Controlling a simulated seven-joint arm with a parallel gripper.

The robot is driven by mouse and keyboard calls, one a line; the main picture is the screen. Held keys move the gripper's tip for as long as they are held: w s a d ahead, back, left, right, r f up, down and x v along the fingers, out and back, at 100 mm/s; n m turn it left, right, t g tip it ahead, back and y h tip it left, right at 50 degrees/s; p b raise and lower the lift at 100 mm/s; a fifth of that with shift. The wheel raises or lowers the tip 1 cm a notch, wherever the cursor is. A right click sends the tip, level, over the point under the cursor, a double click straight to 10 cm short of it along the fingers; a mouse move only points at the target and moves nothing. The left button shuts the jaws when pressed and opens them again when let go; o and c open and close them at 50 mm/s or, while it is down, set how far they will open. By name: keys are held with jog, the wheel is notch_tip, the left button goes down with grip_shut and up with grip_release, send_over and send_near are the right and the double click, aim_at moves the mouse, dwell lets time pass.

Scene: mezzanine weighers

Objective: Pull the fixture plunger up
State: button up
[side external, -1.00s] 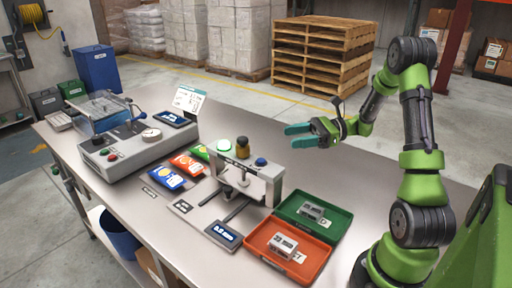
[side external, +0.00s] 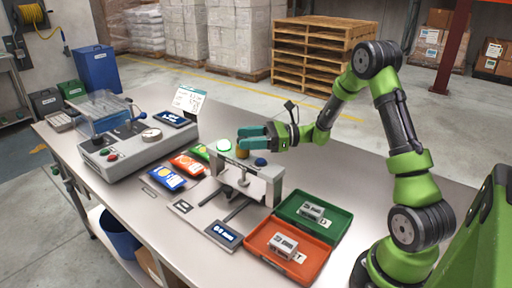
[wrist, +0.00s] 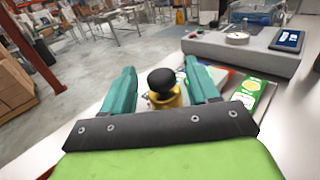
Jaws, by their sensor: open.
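The fixture (side external: 246,180) is a grey bridge-shaped frame on the table. Its plunger, a black knob on a brass-yellow body, shows in the wrist view (wrist: 162,88) between my fingers. In the side view the plunger (side external: 243,153) is mostly hidden behind my gripper. My gripper (side external: 248,138) has teal fingers and is open at the plunger's height. In the wrist view the open fingers (wrist: 162,92) stand on either side of the knob, with a visible gap on both sides. I cannot tell whether the knob lies fully between the fingertips in depth.
Snack packets (side external: 166,178) and a grey machine (side external: 140,145) are at left.

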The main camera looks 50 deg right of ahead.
jog(key=shift+x, duration=0.95)
